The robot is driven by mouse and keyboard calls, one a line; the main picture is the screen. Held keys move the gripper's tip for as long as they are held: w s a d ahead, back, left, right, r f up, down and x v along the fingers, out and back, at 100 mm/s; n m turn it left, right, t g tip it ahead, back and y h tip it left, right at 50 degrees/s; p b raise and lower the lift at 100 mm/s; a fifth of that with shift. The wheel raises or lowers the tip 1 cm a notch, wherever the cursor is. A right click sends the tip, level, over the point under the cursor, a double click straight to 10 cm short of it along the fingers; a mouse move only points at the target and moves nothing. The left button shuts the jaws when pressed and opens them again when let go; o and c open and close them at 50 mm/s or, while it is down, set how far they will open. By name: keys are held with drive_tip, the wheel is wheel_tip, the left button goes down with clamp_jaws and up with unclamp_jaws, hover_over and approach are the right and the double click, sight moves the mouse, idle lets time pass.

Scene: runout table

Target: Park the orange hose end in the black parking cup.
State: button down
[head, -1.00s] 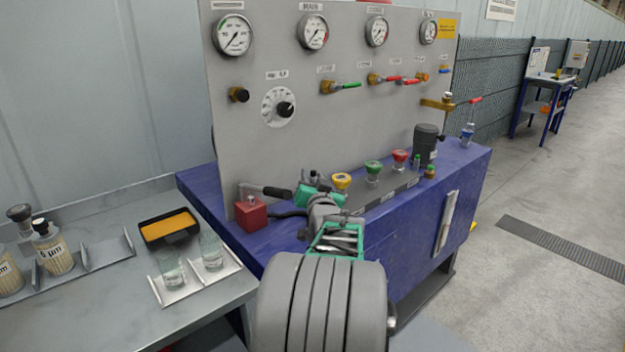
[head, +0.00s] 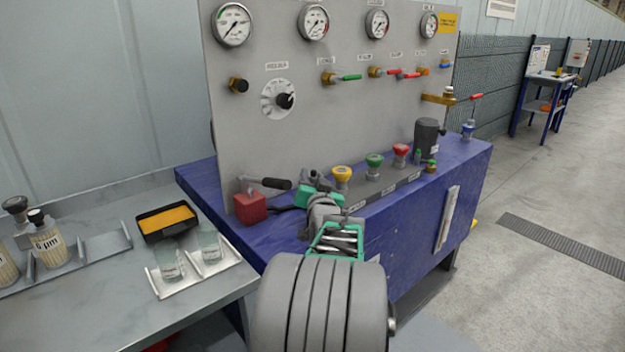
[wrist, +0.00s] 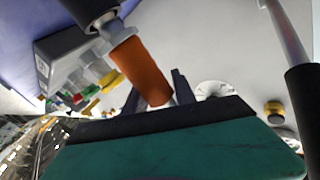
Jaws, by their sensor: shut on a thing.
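The orange hose end (wrist: 143,72) is between the dark fingers of my gripper (wrist: 156,86) in the wrist view. My gripper is shut on it. A grey metal collar and a black cylindrical part (wrist: 88,10) continue from its far end; whether this is hose or cup I cannot tell. In the head view my gripper (head: 318,196) is over the blue bench, left of the yellow coupling, and hides the hose end. A dark, cup-like cylinder (head: 426,138) stands at the bench's right end; I cannot tell if it is the black parking cup.
A grey gauge panel (head: 340,130) rises behind the blue bench (head: 415,205). A red block (head: 250,208) with a black-gripped lever stands left of my gripper. Yellow (head: 342,174), green (head: 374,161) and red (head: 400,151) couplings line the bench. A side table (head: 100,285) holds bottles and glasses.

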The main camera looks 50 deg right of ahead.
drive_tip(key=shift+f+b, duration=0.6)
drive_tip(key=shift+f, duration=0.05)
drive_tip(key=c, duration=1.4)
unclamp_jaws()
drive_tip(key=o, duration=0.5)
drive_tip(key=v, duration=0.8)
drive_tip(key=shift+w, duration=0.1)
